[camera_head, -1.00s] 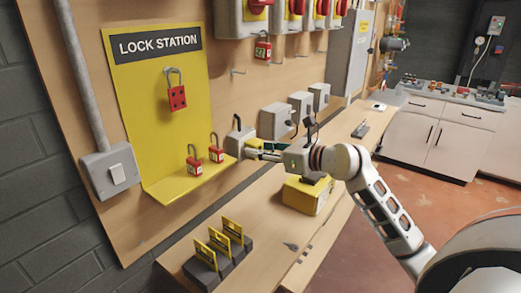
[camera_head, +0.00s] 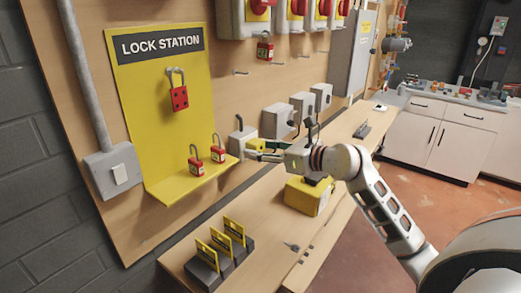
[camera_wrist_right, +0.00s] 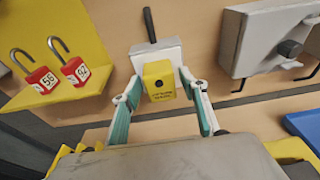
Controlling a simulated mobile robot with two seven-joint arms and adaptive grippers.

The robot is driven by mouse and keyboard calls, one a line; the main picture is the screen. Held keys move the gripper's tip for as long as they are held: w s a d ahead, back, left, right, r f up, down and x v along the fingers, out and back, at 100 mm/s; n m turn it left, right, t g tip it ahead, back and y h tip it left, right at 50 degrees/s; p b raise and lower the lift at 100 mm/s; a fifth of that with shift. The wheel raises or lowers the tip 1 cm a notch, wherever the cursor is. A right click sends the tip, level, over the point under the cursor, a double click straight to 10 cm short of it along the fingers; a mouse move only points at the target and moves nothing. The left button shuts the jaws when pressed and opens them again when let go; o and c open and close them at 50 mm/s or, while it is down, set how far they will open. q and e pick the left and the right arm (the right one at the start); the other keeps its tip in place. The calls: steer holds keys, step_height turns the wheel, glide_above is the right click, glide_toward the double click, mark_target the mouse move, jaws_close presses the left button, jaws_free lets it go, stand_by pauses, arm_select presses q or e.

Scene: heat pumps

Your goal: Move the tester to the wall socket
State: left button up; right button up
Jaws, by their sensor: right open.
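The tester, a small yellow block with a printed label (camera_wrist_right: 159,80), sits against the front of a pale grey wall socket box (camera_wrist_right: 155,53) with a black lever on top. In the head view the tester (camera_head: 254,143) is partly hidden by my fingers, and the socket box (camera_head: 240,138) is beside the yellow lock board. My right gripper (camera_head: 258,151) is open, one finger on each side of the tester. In the right wrist view the fingertips of my right gripper (camera_wrist_right: 160,84) flank the tester; whether they touch it I cannot tell. My left gripper is out of view.
Red padlocks (camera_head: 196,165) stand on the yellow shelf to the left. More grey boxes (camera_head: 276,121) are on the wall to the right. A yellow-topped box (camera_head: 308,196) on the bench is below my right wrist. Tags in a black holder (camera_head: 220,252) stand at the bench's near end.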

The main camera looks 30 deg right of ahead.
steer(key=f+b+v, duration=0.2)
steer(key=b+v, duration=0.2)
steer(key=v, duration=0.9)
steer(key=shift+s+d+f+b, duration=0.25)
steer(key=shift+s+f+b, duration=0.1)
steer(key=shift+s, duration=0.15)
stand_by(0.9)
